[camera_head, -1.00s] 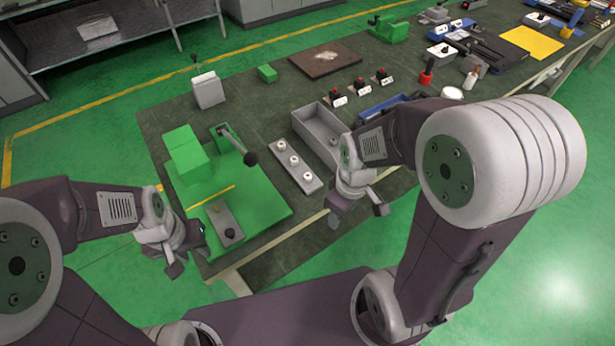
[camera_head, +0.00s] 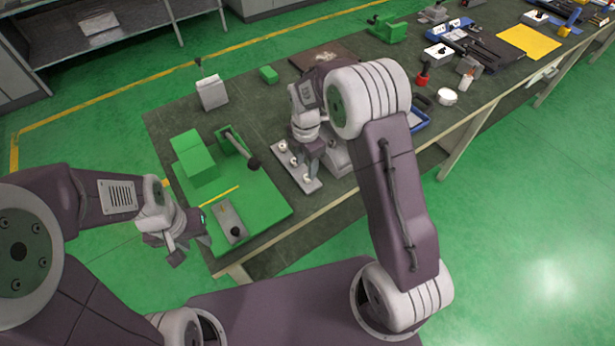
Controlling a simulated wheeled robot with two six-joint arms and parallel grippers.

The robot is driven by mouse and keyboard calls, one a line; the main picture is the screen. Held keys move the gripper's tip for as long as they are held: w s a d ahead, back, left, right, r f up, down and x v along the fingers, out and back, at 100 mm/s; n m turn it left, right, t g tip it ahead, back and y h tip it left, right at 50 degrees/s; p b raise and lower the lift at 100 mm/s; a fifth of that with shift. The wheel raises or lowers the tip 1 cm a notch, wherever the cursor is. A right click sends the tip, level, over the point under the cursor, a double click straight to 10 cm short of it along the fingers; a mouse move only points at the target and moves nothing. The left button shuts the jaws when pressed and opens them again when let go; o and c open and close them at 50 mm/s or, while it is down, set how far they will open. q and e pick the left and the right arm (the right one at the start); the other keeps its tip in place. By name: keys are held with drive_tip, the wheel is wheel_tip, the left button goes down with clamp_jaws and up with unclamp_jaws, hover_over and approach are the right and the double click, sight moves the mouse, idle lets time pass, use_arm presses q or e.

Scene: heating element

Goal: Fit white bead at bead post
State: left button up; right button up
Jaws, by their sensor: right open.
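Small white beads (camera_head: 282,145) sit in a row on a narrow grey strip (camera_head: 313,187) on the table, one at its near end (camera_head: 307,177). My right gripper (camera_head: 311,163) is open, pointing down over the strip's right side, close to the middle and near beads. It partly covers the strip, and I cannot tell whether it touches a bead. My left gripper (camera_head: 190,250) is open and empty, off the table's near left edge. A green fixture (camera_head: 262,205) holds a grey plate with a black knob (camera_head: 235,231). I cannot make out which part is the bead post.
A grey tray (camera_head: 338,160) is mostly hidden behind my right gripper. A lever with a dark knob (camera_head: 253,163) rises from the green fixture.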

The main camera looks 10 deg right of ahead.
sight(306, 175)
drive_tip(key=shift+w+f, duration=0.15)
drive_tip(key=shift+f, duration=0.35)
wheel_tip(306, 175, down, 5)
drive_tip(key=shift+p, duration=0.35)
clamp_jaws()
